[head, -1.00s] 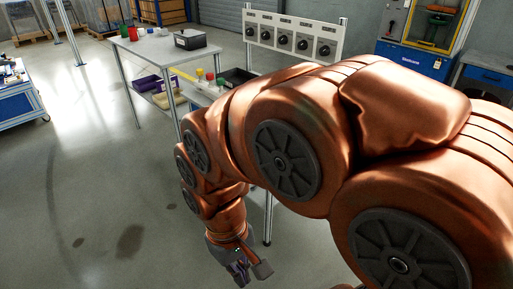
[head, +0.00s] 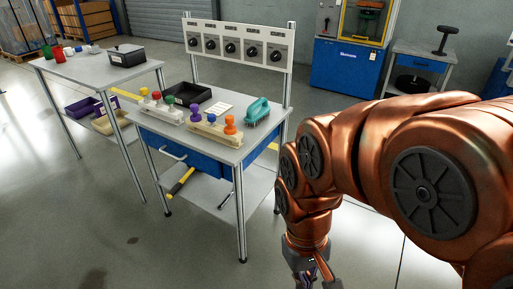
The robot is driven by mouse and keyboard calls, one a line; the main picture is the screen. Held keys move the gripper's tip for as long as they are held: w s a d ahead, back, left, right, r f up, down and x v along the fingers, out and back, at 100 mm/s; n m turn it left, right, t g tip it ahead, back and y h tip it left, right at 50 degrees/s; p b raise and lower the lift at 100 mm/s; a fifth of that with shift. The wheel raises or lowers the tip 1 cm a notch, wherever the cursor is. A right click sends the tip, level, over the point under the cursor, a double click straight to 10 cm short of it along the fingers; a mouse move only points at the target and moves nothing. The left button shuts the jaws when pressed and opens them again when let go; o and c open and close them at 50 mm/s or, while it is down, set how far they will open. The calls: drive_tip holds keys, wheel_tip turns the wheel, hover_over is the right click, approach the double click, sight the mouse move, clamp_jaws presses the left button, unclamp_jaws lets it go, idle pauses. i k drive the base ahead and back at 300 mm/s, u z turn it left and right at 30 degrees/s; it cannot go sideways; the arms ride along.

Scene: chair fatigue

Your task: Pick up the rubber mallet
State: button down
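A yellow-handled tool with a dark end (head: 180,182) lies on the lower shelf of the workbench. It may be the rubber mallet, but it is too small to be sure. A black upright object with a wide top (head: 445,40) stands on a grey cart at the back right; I cannot tell what it is. My gripper (head: 313,276) hangs at the bottom edge of the head view, right of the workbench and apart from it. Its fingertips are partly cut off, and nothing is seen in it.
The workbench top (head: 232,152) carries coloured knobs in holders, a black tray (head: 187,96) and a teal tool (head: 257,110). A dial panel (head: 238,45) rises behind it. Another table (head: 85,70) stands left, and a blue cabinet (head: 347,70) at the back. Floor in front is clear.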

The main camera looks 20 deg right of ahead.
sight(184, 177)
drive_tip(key=z, duration=1.2)
drive_tip(key=i, duration=5.3)
drive_tip(key=u, duration=5)
drive_tip(key=i, duration=0.85)
drive_tip(key=z, duration=0.1)
